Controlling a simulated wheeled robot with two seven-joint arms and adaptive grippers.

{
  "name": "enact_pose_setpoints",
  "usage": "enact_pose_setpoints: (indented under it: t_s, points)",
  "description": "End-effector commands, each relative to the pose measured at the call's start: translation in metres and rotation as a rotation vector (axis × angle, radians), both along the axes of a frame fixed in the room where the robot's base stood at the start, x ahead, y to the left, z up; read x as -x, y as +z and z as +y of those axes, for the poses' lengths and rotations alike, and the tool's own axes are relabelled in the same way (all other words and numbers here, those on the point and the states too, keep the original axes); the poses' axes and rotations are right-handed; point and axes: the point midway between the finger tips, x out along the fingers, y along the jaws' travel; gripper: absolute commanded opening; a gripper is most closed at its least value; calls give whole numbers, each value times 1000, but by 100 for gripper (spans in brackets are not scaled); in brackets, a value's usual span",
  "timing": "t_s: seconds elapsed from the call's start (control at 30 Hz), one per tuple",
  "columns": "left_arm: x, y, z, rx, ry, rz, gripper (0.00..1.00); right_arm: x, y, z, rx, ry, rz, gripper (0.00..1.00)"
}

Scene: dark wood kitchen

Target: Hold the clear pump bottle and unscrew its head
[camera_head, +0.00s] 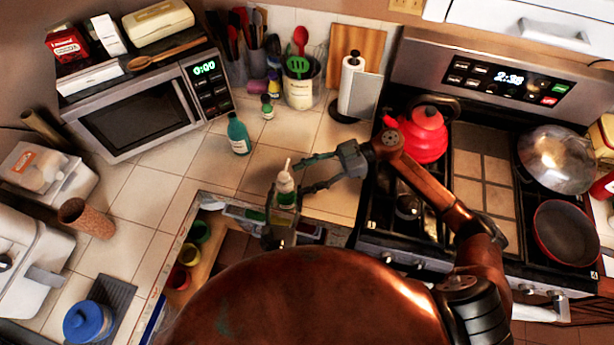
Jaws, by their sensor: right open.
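The clear pump bottle (286,185) has a white pump head and green contents. It is upright near the counter's front edge, above the open drawer area. My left gripper (280,208) comes up from below with grey fingers on both sides of the bottle's lower body and appears shut on it. The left arm and the bottle's base are mostly hidden. My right gripper (304,173) reaches in from the right. Its two fingers are spread apart and empty, just right of the pump head, with the tips pointing at it.
A teal bottle (238,134) stands behind on the tiled counter, left of the pump bottle. A microwave (135,115) is at the back left. A red kettle (424,136) sits on the stove, close behind my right arm. An open drawer (212,248) holds several small cups.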

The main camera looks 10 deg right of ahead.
Motion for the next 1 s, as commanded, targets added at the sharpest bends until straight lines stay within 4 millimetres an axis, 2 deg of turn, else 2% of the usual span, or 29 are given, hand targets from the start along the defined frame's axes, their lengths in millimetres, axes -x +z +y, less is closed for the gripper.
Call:
enact_pose_setpoints:
  t_s: [0.2,0.37,0.8,1.0]
  points:
    - [0,1,0,0,0,-1,19,11,6,-5,-8,-133,1,49]
    - [0,1,0,0,0,-1,19,11,6,0,-11,-155,-1,49]
    - [0,1,0,0,0,-1,19,9,-5,45,-12,-153,0,49]
    - [0,1,0,0,0,-1,19,8,-8,58,-11,-152,-1,49]
